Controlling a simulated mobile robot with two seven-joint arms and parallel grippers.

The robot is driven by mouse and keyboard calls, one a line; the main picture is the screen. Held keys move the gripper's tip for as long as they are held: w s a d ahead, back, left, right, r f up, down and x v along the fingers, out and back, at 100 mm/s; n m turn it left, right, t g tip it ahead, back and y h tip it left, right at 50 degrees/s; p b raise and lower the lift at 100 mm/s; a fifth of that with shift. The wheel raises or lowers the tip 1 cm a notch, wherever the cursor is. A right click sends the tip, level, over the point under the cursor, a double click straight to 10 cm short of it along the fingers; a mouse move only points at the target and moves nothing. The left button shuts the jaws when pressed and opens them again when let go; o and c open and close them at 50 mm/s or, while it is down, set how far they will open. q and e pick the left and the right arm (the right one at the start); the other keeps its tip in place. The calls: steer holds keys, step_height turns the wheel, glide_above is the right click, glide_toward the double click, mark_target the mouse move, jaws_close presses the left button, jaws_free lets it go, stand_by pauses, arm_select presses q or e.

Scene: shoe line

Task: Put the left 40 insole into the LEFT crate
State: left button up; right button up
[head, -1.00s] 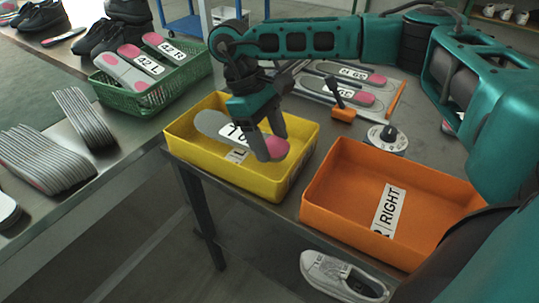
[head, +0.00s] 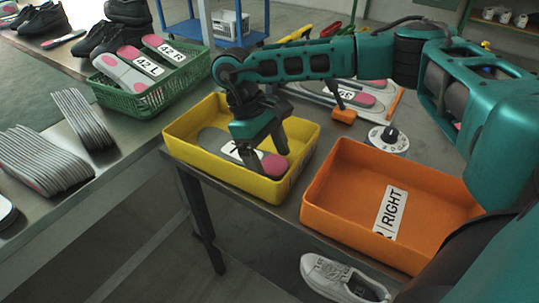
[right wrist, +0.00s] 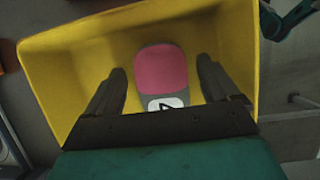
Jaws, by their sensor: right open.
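The insole (head: 212,138), grey with a pink heel and a white label, lies in the yellow crate (head: 212,170). In the right wrist view, the insole's pink end (right wrist: 158,70) and part of its label show inside the yellow crate (right wrist: 48,62). My right gripper (head: 269,163) reaches down into this crate over the insole's heel half. In the right wrist view its fingers (right wrist: 161,72) are open, apart on either side of the insole, with gaps. The gripper covers most of the label, so the size cannot be read.
An orange crate (head: 335,205) marked RIGHT stands empty to the right. A green basket (head: 140,104) with insoles 42 L and 42 R is at the back left. More insoles (head: 365,100), an orange-handled tool (head: 343,115) and a round dial (head: 388,140) lie behind the orange crate.

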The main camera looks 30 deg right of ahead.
steer(key=shift+r, duration=0.2)
steer(key=p+v, duration=0.2)
steer(key=v, duration=1)
steer(key=shift+f, duration=0.1)
